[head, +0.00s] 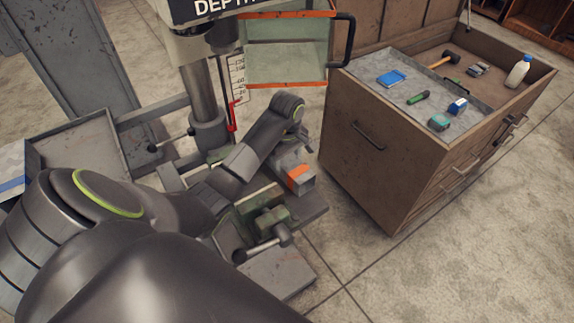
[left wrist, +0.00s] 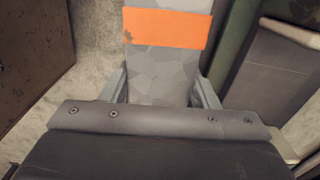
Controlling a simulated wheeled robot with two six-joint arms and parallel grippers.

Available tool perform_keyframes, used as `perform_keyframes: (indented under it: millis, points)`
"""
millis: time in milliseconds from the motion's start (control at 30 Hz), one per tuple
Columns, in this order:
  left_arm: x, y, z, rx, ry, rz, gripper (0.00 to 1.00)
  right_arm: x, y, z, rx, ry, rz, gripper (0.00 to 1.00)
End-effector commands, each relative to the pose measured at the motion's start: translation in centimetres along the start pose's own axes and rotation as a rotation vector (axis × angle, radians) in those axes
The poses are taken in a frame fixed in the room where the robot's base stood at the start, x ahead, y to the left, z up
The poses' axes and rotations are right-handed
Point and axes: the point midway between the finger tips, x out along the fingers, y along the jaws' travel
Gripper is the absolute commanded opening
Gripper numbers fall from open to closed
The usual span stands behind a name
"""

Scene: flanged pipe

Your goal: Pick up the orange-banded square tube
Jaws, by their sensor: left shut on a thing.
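The orange-banded square tube (head: 299,177) is grey with a bright orange band near its visible end. In the head view it is beside the green vise on the machine's table, partly hidden by my left arm and gripper. In the left wrist view the tube (left wrist: 165,60) runs up between my fingers, with its orange band beyond them. My left gripper (left wrist: 160,92) is shut on the tube, one finger along each side. In the head view the left gripper (head: 290,152) is over the tube, its fingertips mostly hidden. My right gripper is not in view.
A green vise (head: 266,226) with a handle stands close in front of the tube. The drill press column (head: 203,92) and clear orange-edged guard (head: 285,50) are behind.

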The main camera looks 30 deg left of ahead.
Motion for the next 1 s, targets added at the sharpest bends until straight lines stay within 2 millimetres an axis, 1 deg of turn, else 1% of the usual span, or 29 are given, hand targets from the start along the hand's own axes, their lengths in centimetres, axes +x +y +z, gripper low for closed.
perform_keyframes:
  millis: [33,200,433,533,567,667,700,800,1000]
  points:
    - [0.0,0.0,0.0,0.000,0.000,0.000,0.35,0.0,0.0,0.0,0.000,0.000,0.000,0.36]
    - [-0.1,0.1,0.0,0.000,0.001,0.002,0.15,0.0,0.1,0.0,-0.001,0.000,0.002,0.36]
    - [-0.2,0.1,-0.1,0.000,0.002,0.003,0.15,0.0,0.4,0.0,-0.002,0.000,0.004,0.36]
    - [-0.9,0.1,-0.1,0.001,0.002,0.004,0.15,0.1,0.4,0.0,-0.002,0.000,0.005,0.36]
    - [-1.3,0.1,-0.1,0.001,0.002,0.004,0.15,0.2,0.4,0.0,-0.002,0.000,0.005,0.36]
    - [-3.1,0.1,-0.1,0.002,0.005,0.006,0.15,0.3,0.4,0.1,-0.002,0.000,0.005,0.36]
    - [-4.4,0.1,-0.1,0.001,0.003,0.004,0.15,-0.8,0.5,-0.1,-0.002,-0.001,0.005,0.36]
    - [-6.3,0.1,-0.1,0.001,0.002,0.003,0.15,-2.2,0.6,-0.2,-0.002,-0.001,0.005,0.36]
    - [-8.5,0.1,0.0,0.000,0.001,0.002,0.15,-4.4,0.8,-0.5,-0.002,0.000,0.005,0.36]
